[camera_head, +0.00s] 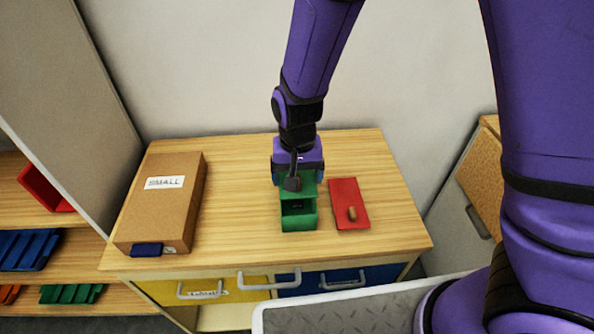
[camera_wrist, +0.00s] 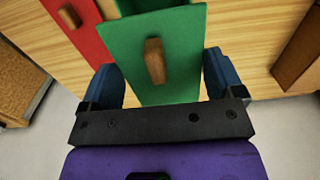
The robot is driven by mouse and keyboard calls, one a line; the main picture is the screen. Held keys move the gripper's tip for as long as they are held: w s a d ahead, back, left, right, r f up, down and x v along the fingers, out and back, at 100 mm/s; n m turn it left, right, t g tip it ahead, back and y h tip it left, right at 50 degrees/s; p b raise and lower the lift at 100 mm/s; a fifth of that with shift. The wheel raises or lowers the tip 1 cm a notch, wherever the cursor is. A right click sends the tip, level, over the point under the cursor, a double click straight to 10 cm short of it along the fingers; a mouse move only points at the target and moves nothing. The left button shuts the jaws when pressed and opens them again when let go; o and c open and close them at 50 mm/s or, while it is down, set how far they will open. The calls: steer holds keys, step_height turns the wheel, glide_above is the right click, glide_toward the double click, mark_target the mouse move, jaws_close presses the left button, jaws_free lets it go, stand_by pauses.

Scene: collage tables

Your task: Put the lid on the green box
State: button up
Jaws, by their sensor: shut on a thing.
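The green box (camera_head: 299,224) stands on the wooden tabletop, with its dark opening visible at the front part. The green lid (camera_head: 309,186), with a wooden knob (camera_wrist: 154,61), is at the back part of the box in the head view. My gripper (camera_head: 293,181) is shut on the green lid, which also shows between the two blue fingers in the wrist view (camera_wrist: 180,85). Part of the green box shows beyond the lid at the top of the wrist view (camera_wrist: 197,12). Whether lid and box touch is hard to tell.
A red lid (camera_head: 343,194) with a wooden knob lies right of the box. A cardboard box (camera_head: 172,215) labelled SMALL stands at the left of the table. Drawers with handles (camera_head: 205,289) are below the front edge. Bare tabletop (camera_head: 238,210) lies between the cardboard and green boxes.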

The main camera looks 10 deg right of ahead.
steer(key=shift+f, duration=2.25)
steer(key=shift+f, duration=0.65)
stand_by(0.4)
steer(key=o, duration=0.7)
steer(key=shift+r, duration=0.1)
steer(key=shift+r, duration=3.45)
